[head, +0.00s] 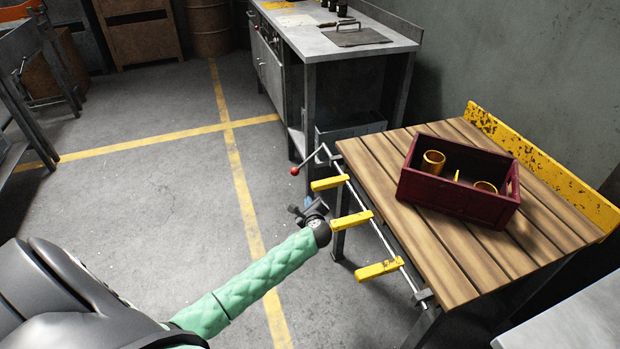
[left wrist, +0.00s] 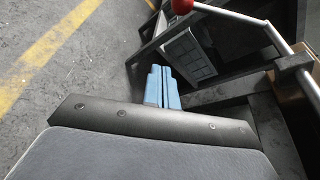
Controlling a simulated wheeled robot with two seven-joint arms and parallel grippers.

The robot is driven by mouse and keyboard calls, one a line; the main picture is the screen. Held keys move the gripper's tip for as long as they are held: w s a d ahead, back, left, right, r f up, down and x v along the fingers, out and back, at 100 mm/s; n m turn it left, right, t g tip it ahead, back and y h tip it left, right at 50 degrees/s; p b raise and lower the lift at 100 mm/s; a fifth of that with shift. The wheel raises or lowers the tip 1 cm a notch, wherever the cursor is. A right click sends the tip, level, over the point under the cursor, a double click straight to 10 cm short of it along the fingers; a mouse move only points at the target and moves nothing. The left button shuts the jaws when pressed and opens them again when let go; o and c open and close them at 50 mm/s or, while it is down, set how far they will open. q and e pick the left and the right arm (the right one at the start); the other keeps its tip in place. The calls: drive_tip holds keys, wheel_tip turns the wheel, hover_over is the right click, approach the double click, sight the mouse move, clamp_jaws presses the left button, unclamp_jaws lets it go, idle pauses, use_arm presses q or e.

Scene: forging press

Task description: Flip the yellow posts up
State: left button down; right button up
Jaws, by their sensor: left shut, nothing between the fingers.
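Three yellow posts stick out sideways from a metal rod (head: 383,239) along the near left edge of the wooden table: the far post (head: 329,184), the middle post (head: 351,221) and the near post (head: 378,270). They lie about flat. A lever with a red ball knob (head: 294,171) is at the rod's far end; the knob also shows at the top of the left wrist view (left wrist: 182,5). My left gripper (head: 300,210) is left of the middle post, apart from the posts. Its blue fingers (left wrist: 162,88) are shut and empty. My right gripper is not in view.
The wooden table (head: 450,262) carries a dark red crate (head: 455,195) with golden cylinders in it. A grey workbench (head: 335,35) stands behind. The floor (head: 140,195) left of my left arm is clear, with yellow lines.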

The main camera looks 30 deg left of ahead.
use_arm(q)
drive_tip(key=shift+w+a+r+m, duration=0.1)
drive_tip(key=shift+w+a+m, duration=0.1)
drive_tip(key=shift+w, duration=0.35)
drive_tip(key=shift+w+a+r+m, duration=0.1)
drive_tip(key=shift+w+a, duration=0.1)
drive_tip(key=shift+w, duration=0.3)
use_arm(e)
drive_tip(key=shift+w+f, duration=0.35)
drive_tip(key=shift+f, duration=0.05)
use_arm(q)
drive_tip(key=x, duration=1)
drive_tip(key=shift+s+a+r, duration=0.25)
drive_tip(key=shift+s+r, duration=0.05)
drive_tip(key=shift+r, duration=0.3)
drive_tip(key=shift+s+a+r, duration=0.2)
drive_tip(key=shift+s+r, duration=0.1)
drive_tip(key=shift+r, duration=0.3)
drive_tip(key=shift+s+a+r, duration=0.25)
drive_tip(key=shift+s+r, duration=0.1)
drive_tip(key=shift+r, duration=0.25)
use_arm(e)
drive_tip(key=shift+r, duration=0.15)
use_arm(q)
drive_tip(key=shift+s+a+r+p, duration=0.15)
drive_tip(key=shift+r+p, duration=0.05)
drive_tip(key=shift+p, duration=0.5)
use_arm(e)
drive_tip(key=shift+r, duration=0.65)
